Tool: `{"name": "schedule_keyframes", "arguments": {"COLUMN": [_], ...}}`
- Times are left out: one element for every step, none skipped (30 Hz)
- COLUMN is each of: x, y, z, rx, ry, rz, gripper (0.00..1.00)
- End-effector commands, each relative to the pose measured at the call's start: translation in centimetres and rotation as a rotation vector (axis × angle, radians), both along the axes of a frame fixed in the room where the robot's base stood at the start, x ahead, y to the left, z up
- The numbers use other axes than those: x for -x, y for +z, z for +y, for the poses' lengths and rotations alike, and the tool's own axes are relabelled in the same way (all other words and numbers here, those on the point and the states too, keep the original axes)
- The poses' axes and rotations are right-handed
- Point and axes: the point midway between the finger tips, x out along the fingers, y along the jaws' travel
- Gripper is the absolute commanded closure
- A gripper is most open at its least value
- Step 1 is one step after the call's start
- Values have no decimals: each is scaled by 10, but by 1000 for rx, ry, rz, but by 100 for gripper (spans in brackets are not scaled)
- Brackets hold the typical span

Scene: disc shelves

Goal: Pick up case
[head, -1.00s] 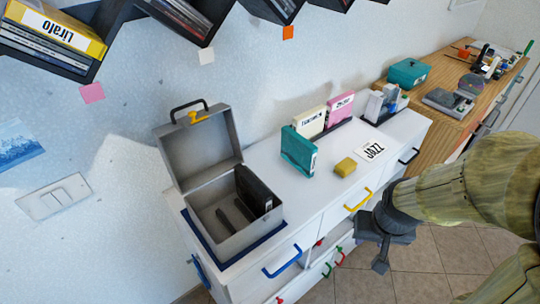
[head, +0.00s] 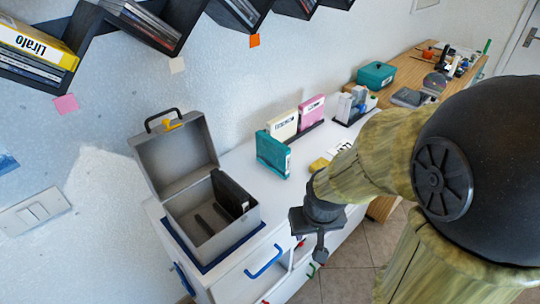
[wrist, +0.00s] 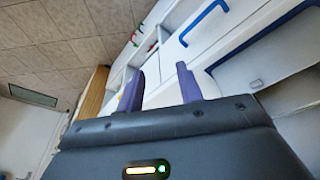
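Several upright cases stand on the white cabinet (head: 222,273) in the head view: a teal case (head: 273,155), a cream case (head: 284,126) and a pink case (head: 311,113). A black case (head: 231,194) stands inside the open grey box (head: 183,228). I cannot tell which case the task means. My gripper (head: 320,247) hangs in front of the cabinet, right of the grey box and lower than the teal case, touching no case. In the wrist view its two purple fingers (wrist: 159,90) are apart with nothing between them.
The grey box's lid (head: 176,160) is raised against the wall. A yellow block (head: 319,165) lies by the teal case. The blue drawer handle (head: 264,261) sticks out near my gripper. Black zigzag shelves (head: 150,30) hold more cases above. A wooden counter (head: 408,62) stands farther right.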

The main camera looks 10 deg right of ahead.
Motion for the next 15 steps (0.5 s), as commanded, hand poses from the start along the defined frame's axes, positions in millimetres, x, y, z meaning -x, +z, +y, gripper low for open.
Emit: {"name": "schedule_keyframes", "arguments": {"x": [0,0,1,1,2,3,5,7,10,13,15,17,19,20,20], "y": [0,0,-2,-3,-6,-10,-14,-18,-25,-30,-35,-43,-48,-52,-57], "z": [0,0,0,-1,-1,-1,0,0,1,1,3,5,8,11,16], "rx": [0,-2,-5,-11,-19,-33,-48,-66,-96,-123,-154,-202,-242,-282,-342], "ry": [-1,-3,-12,-24,-41,-72,-103,-140,-197,-247,-302,-380,-440,-501,-582], "rz": [0,2,8,16,26,46,67,90,128,162,195,245,283,322,372], "gripper": [56,53,53,53,53,53,53,53,53,53,53,53,53,53,53]}}
